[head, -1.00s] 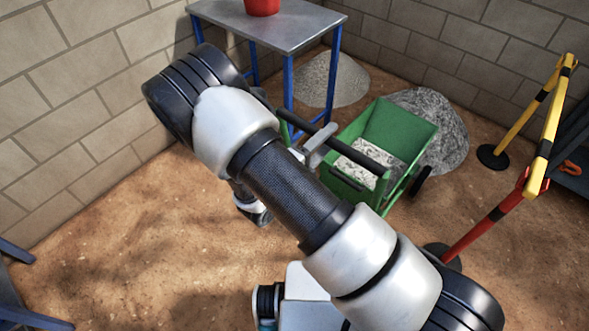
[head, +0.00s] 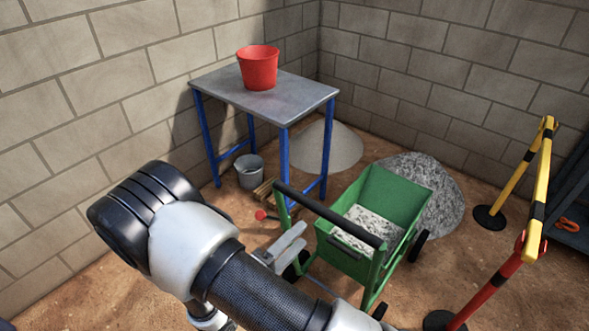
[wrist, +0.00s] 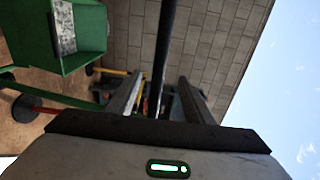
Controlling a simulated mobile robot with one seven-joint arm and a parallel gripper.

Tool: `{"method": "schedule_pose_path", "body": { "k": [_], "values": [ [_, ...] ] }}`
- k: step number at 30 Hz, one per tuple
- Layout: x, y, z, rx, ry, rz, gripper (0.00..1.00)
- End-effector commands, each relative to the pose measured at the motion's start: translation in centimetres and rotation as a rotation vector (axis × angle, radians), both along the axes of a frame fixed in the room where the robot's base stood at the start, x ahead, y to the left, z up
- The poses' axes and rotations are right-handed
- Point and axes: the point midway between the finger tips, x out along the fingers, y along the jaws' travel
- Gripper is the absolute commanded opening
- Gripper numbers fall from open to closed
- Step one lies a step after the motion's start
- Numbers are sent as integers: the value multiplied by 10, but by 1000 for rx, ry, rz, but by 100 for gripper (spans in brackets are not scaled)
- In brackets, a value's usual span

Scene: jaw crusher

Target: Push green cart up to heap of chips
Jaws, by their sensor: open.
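The green cart (head: 412,193) stands upright on the dirt with pale grey rubble inside. Its black handle bar (head: 330,214) faces me. The coarse grey heap of chips (head: 443,192) lies directly behind the cart's far end, partly hidden by it; I cannot tell whether they touch. My gripper (head: 288,243) is open, on the near side of the handle and just below it in the head view. In the wrist view, the black bar (wrist: 163,50) lines up between the two open fingers (wrist: 158,98); its exact distance is unclear. The cart (wrist: 80,35) also shows at upper left there.
A smoother pale heap (head: 328,148) lies behind a blue-legged table (head: 225,85) holding a red bucket (head: 258,68). A grey bucket (head: 249,171) stands underneath. A yellow-black barrier (head: 541,190) and red post (head: 487,290) stand right. Block walls close the back and left.

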Motion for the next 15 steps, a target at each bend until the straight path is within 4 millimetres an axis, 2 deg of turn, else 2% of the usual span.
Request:
{"method": "schedule_pose_path", "body": {
  "k": [5, 8, 11, 15],
  "values": [
    [2, -6, 11, 41, -18, -35, 47],
    [3, -25, 39, 163, -77, -145, 47],
    [0, -56, 80, 370, -188, -333, 47],
    [-19, -103, 134, 694, -413, -647, 47]
  ]
}}
